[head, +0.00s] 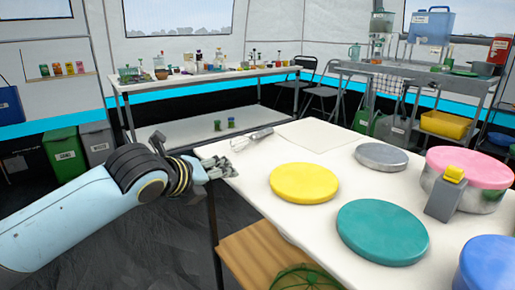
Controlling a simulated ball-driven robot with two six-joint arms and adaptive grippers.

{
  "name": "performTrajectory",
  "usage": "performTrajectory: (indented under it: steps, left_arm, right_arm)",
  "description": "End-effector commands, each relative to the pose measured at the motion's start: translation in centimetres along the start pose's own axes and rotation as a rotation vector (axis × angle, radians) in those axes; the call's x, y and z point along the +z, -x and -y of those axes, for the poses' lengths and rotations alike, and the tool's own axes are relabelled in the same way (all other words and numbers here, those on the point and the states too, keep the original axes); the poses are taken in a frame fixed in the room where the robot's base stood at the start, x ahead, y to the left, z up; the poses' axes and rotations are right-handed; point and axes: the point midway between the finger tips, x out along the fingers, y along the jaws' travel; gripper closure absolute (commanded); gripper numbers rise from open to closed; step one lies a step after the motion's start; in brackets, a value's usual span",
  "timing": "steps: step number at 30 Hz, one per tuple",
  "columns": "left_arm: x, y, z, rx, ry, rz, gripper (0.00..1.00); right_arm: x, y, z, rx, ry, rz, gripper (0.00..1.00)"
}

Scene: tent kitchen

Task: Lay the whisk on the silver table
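The whisk (252,138), a slim light-grey metal thing, lies near the far left edge of the white table (285,152). My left gripper (226,167) is over the left edge of this table, just nearer to me than the whisk. They look apart. Its fingers are small and dark here, so I cannot tell how wide they stand. The silver table (400,73), grey with metal legs, stands at the back right with kitchen things on it. My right gripper is not in view.
A long table (215,76) with jars stands behind. Folding chairs (298,88) stand between the back tables.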

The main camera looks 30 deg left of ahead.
Motion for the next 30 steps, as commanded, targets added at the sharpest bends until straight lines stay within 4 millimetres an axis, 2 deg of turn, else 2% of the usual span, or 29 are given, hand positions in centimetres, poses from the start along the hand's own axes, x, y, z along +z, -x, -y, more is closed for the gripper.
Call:
performTrajectory:
  steps: [1,3,6,9,15,18,22,30]
  left_arm:
    - [1.6,-0.6,1.0,-0.03,-0.103,0.027,0.29]
    - [3.3,-1.3,2.2,-0.071,-0.252,0.065,0.29]
    - [5.3,-1.9,3.6,-0.11,-0.423,0.114,0.29]
    - [6.5,-2.5,4.3,-0.129,-0.524,0.146,0.29]
    - [7.1,-5.7,5.0,-0.135,-0.558,0.157,0.29]
    - [7.2,-7.1,5.2,-0.134,-0.559,0.157,0.29]
    - [7.4,-8.0,5.5,-0.135,-0.56,0.156,0.29]
    - [8.4,-11.8,5.9,-0.134,-0.556,0.155,0.29]
  right_arm:
    - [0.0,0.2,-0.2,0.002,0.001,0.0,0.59]
    - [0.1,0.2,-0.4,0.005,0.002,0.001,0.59]
    - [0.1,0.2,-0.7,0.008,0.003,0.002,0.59]
    - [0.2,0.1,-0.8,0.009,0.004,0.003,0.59]
    - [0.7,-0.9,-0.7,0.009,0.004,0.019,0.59]
    - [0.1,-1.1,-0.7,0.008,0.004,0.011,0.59]
    - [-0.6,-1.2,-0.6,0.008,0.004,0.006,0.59]
    - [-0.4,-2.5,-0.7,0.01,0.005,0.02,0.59]
